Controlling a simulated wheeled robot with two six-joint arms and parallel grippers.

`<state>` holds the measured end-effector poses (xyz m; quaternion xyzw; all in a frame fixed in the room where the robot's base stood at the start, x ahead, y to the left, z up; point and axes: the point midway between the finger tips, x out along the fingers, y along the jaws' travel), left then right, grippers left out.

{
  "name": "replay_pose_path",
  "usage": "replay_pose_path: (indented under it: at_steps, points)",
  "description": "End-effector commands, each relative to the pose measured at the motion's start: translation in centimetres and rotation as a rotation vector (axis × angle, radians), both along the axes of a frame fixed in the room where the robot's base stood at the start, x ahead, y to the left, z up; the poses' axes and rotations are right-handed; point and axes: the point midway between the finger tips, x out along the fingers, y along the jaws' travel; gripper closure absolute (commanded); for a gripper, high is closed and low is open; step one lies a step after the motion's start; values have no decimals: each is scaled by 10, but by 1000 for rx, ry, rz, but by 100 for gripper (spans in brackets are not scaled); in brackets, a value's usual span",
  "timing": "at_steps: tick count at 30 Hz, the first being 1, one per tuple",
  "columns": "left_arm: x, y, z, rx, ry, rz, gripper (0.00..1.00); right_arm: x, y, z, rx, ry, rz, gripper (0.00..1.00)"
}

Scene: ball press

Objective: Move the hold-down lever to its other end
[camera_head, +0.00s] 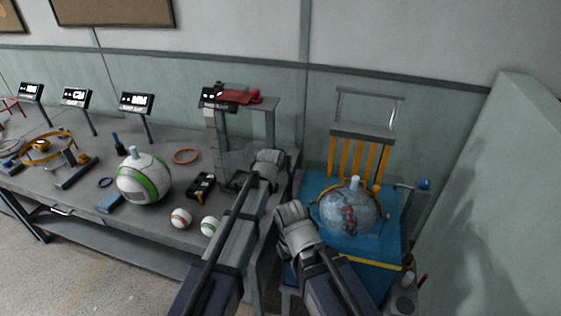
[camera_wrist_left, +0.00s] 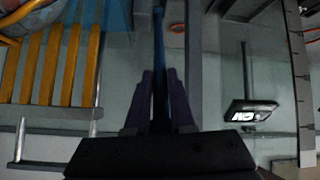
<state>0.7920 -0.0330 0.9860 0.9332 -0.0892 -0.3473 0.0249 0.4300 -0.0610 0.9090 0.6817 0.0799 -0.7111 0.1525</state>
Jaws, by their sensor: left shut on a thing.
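The ball press stands at right in the head view, with a blue base (camera_head: 388,248), yellow slats (camera_head: 357,160) and a metal frame. A globe ball (camera_head: 347,212) sits in it under a gold ring. My left gripper (camera_head: 266,163) is left of the press; its fingertips are hidden in the head view. The lever's full shape and end position are hidden. My right gripper (camera_head: 291,214) is near the press's left side, its jaws unclear.
The grey bench at left bears a white-green ball (camera_head: 144,179), two small balls, an orange ring (camera_head: 186,156) and several displays on posts. A ruler stand (camera_head: 212,135) with a red top is behind my left arm. A blue-knobbed rod (camera_head: 424,184) sticks out at the press's right.

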Motion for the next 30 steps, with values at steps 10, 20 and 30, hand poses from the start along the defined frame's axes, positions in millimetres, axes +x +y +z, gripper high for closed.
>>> replay_pose_path:
  at_steps: [10,20,30]
  points:
    - [59,-16,36,75,223,4,100,0,0,72,0,0,0,100]
    - [99,-29,43,134,404,4,100,0,0,100,0,0,1,100]
    - [115,-34,44,159,481,5,100,0,0,108,0,0,2,100]
